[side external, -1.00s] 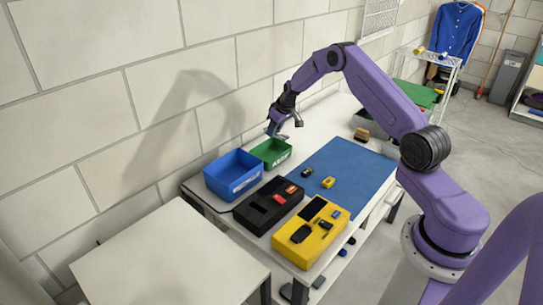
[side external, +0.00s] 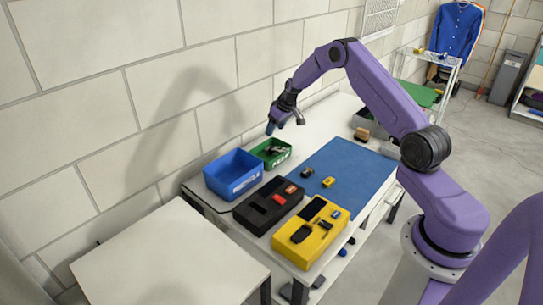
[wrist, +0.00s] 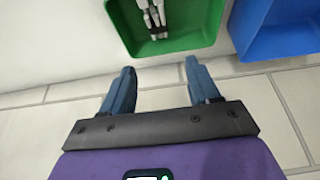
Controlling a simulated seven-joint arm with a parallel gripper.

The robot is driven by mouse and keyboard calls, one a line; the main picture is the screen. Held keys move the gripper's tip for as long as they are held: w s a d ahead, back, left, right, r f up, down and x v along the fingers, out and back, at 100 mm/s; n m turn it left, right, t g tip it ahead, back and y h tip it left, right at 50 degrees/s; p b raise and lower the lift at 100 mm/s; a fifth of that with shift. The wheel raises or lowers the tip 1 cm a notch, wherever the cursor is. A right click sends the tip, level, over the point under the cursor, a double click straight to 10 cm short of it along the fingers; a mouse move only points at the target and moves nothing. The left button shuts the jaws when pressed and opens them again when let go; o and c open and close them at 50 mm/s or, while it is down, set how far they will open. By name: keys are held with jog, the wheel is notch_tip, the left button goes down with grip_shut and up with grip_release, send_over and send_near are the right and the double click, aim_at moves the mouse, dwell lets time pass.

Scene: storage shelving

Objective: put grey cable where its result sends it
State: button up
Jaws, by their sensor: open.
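The grey cable, a folded pale bundle with dark bands (wrist: 152,14), lies inside the green bin (wrist: 190,42). In the side view it shows as a small grey and dark shape in the green bin (side external: 279,162). My gripper (side external: 271,128) is above the bin's back left side, apart from the cable. In the wrist view its blue fingers are spread wide with nothing between them (wrist: 158,88). The yellow tester box (side external: 291,251) with a dark screen stands at the table's near corner. The green bin's label is not clearly readable.
A blue bin (side external: 222,186), its label apparently reading RECYCLE, stands left of the green bin. Two small items lie on the blue mat (side external: 350,168), which is otherwise clear. The block wall rises close behind the bins.

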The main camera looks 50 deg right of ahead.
jog(key=v, duration=1.5)
jog(key=shift+s+r, duration=0.25)
jog(key=shift+r, duration=0.1)
jog(key=s+a+r+n+g+y, duration=0.1)
jog(key=s+a+n, duration=0.1)
jog(key=s+a, duration=0.5)
jog(key=s+a+r+n+g, duration=0.1)
jog(key=s+a+r+n, duration=0.15)
jog(key=a, duration=0.85)
jog(key=s+a+r+n+y, duration=0.1)
jog(key=s+a, duration=0.4)
jog(key=a, duration=0.3)
jog(key=s+a+n+g+h, duration=0.1)
jog(key=s+n, duration=0.6)
jog(key=s, duration=2)
jog(key=shift+a+f+g+h, duration=0.35)
jog(key=shift+a+g, duration=0.25)
jog(key=shift+a, duration=0.2)
